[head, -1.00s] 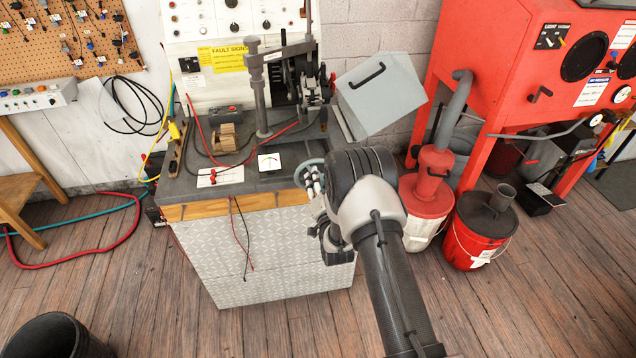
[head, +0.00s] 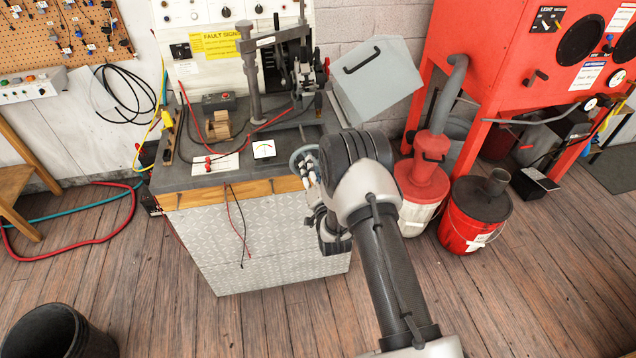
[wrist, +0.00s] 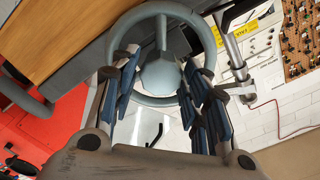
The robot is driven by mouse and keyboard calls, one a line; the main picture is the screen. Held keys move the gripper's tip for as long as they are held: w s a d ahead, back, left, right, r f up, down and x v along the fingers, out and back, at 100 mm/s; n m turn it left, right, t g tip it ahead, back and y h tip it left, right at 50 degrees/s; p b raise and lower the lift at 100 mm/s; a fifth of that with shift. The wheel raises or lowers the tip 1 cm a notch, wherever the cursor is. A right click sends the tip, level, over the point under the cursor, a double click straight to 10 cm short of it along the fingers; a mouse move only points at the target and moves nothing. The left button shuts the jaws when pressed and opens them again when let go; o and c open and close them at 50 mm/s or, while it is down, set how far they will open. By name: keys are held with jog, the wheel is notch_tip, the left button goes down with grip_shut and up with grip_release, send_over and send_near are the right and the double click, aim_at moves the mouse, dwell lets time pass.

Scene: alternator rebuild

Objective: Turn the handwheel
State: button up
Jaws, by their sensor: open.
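The handwheel (wrist: 168,13) is a grey-green ring with spokes and a rounded hub, in the upper middle of the wrist view. In the head view its rim (head: 296,157) shows at the bench's front right corner, partly hidden by my arm. My gripper (wrist: 160,66) is open, its dark padded fingers pointing at the wheel. In the wrist view one finger overlaps each side of the rim, with the hub between them. I cannot tell whether the fingers touch the wheel. In the head view my gripper (head: 306,170) is mostly hidden behind my wrist.
The test bench (head: 190,183) carries a clamp stand (head: 250,75), a small meter (head: 264,149) and red leads. A tilted grey cover (head: 375,85) stands at its right. Red buckets (head: 470,225) stand on the floor further right.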

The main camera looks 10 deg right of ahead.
jog(key=s, duration=1)
jog(key=shift+s, duration=0.35)
jog(key=w+r+n+g, duration=0.2)
jog(key=w+r+g, duration=0.15)
jog(key=r, duration=0.55)
jog(key=s+r+n+g, duration=0.25)
jog(key=s+r, duration=0.25)
jog(key=r, duration=0.4)
jog(key=s+r+n+g, duration=0.2)
jog(key=s+r+g, duration=0.1)
jog(key=s, duration=1.3)
jog(key=s+r+n+g, duration=0.2)
jog(key=s+r+g, duration=0.2)
jog(key=s, duration=1.3)
jog(key=shift+r+n, duration=0.2)
jog(key=shift+n, duration=0.15)
